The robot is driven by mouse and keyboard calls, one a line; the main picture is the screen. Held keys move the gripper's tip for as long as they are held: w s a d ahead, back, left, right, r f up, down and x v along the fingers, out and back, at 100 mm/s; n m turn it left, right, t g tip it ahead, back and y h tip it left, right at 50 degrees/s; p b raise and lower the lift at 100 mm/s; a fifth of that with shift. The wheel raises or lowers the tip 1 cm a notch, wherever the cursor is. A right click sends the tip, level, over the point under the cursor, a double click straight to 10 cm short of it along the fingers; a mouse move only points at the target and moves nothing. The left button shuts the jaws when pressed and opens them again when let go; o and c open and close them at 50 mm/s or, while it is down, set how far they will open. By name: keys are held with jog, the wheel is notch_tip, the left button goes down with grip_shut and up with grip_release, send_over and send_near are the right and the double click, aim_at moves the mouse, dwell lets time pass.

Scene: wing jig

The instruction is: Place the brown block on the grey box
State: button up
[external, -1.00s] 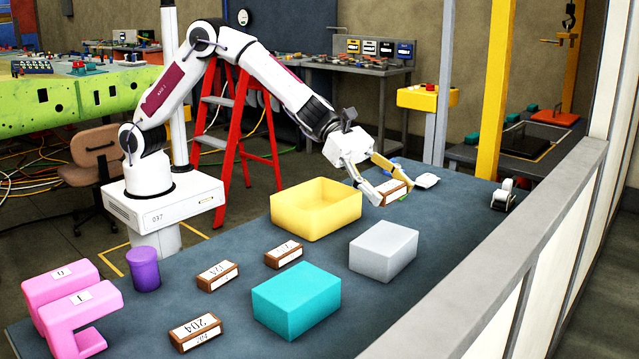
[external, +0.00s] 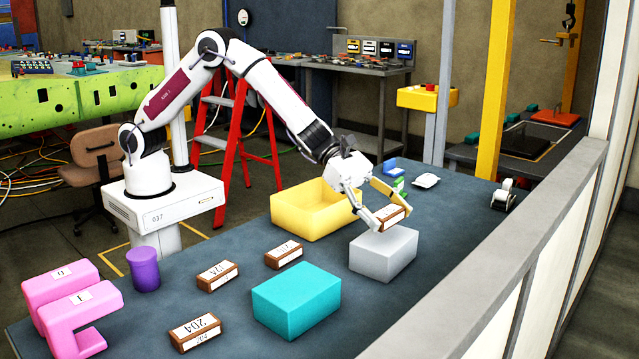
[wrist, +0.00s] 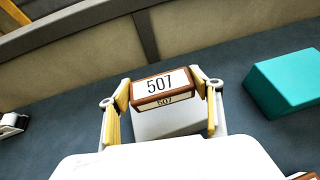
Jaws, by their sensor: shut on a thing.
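My gripper (external: 391,217) is shut on a brown block (external: 390,216) with a white label. In the wrist view the block (wrist: 161,87) reads 507 and sits between the two yellow fingers. The grey box (external: 384,256) stands on the table just below the held block. In the wrist view the grey box (wrist: 168,122) shows behind and below the block, partly hidden by it. The block looks held at or just above the far top edge of the box; I cannot tell whether they touch.
A yellow open bin (external: 300,225) stands left of the grey box, and a teal box (external: 297,300) in front of it. Several other labelled brown blocks (external: 217,276) lie on the left. A purple cup (external: 144,270) and pink blocks (external: 70,312) stand at the far left. A tape dispenser (external: 503,197) is at the right.

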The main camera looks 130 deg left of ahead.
aim_at(386, 225)
jog(key=shift+f, duration=1.55)
jog(key=shift+f, duration=0.1)
jog(key=o, duration=1.1)
jog(key=shift+o, duration=0.2)
jog(key=shift+s+a+r, duration=0.1)
jog(key=shift+s+r, duration=0.35)
jog(key=shift+s, duration=0.1)
jog(key=v, duration=1)
jog(key=shift+s, duration=0.35)
jog(key=shift+r, duration=0.2)
